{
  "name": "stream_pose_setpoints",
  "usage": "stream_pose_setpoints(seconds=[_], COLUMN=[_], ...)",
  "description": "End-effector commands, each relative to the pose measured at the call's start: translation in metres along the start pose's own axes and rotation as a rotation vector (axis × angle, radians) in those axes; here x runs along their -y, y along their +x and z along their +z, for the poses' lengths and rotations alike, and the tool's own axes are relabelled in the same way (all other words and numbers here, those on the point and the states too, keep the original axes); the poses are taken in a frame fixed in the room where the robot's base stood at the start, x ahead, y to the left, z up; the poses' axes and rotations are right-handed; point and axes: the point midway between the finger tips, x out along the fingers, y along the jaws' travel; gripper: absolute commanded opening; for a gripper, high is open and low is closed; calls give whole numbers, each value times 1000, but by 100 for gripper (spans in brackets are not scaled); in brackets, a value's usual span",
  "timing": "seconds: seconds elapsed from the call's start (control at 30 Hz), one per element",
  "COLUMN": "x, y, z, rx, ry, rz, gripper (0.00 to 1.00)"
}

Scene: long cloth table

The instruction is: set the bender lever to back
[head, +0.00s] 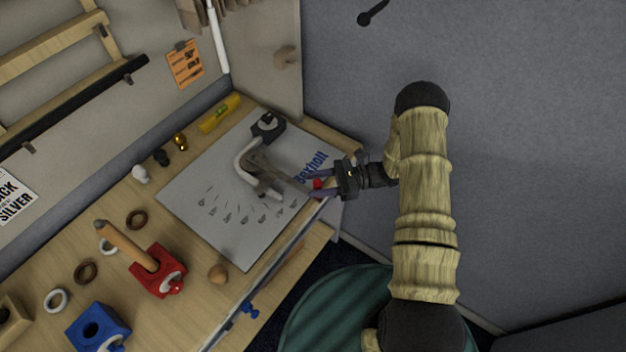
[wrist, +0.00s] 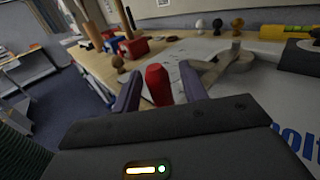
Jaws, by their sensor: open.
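The bender (head: 252,161) is a grey metal tool on a pale printed plate (head: 205,187) at the table's right end. Its lever (head: 290,183) points toward the table's front right edge and ends in a red grip (head: 318,184). My gripper (head: 319,183) is open at that end, with one purple finger on each side of the red grip. In the wrist view the red grip (wrist: 157,84) stands between the two fingers, with a gap visible beside it. The bender's grey body (wrist: 232,62) shows beyond the right finger. The fingers partly hide the grip in the head view.
A red block (head: 158,272) with a wooden peg, a blue block (head: 97,327), rings and a wooden knob (head: 217,273) lie left of the plate. A yellow level (head: 219,113) and small knobs line the back. A grey wall stands right; a green round seat (head: 335,310) is below.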

Motion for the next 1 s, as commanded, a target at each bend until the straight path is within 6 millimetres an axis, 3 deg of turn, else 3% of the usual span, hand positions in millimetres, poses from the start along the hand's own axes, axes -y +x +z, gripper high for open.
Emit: stream_pose_setpoints(seconds=[0.27, 0.5, 0.6, 0.63, 1.0], x=[0, 0, 0, 2, 0], y=[1, 1, 1, 15, 1], z=[0, 0, 0, 0, 1], rx=[0, 0, 0, 2, 4], ry=[0, 0, -1, 0, -2], rz=[-2, -3, -3, 1, -21], gripper=[43, 0, 0, 0, 0])
